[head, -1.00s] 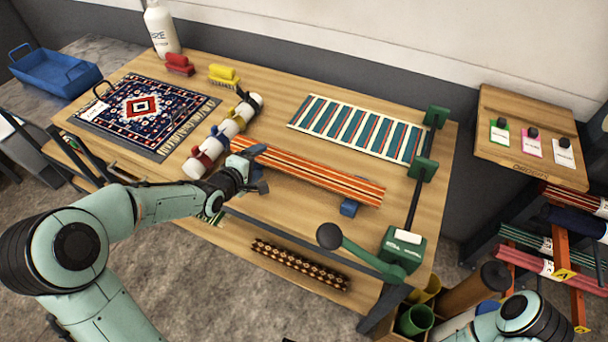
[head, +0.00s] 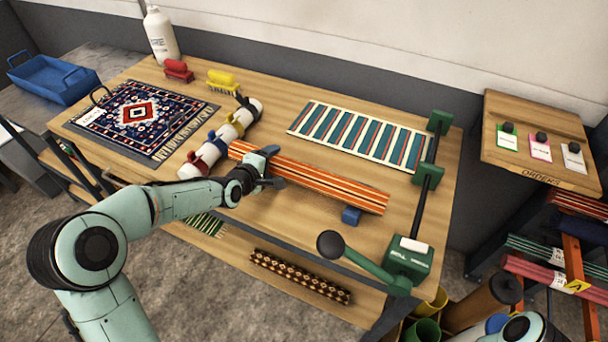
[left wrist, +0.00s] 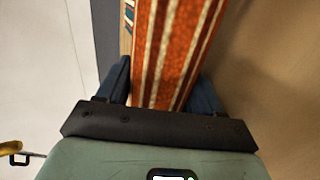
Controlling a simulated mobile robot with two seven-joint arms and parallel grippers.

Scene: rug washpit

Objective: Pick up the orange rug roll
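The orange rug roll (head: 325,184), striped orange, cream and dark, lies across the middle of the wooden table, its right end on a blue support (head: 351,215). My left gripper (head: 270,166) is at its left part, one finger on the far side and one on the near side. In the left wrist view the roll (left wrist: 172,50) runs between the two dark blue fingers (left wrist: 160,85), which look open around it; firm contact cannot be made out. My right gripper is out of view.
A white roller with coloured straps (head: 222,138) lies just left of the roll. A green lever press (head: 405,262) stands at the table's right front. A striped teal rug (head: 360,134) lies behind, a patterned rug (head: 140,115) at left. A brown patterned roll (head: 300,276) lies on the lower shelf.

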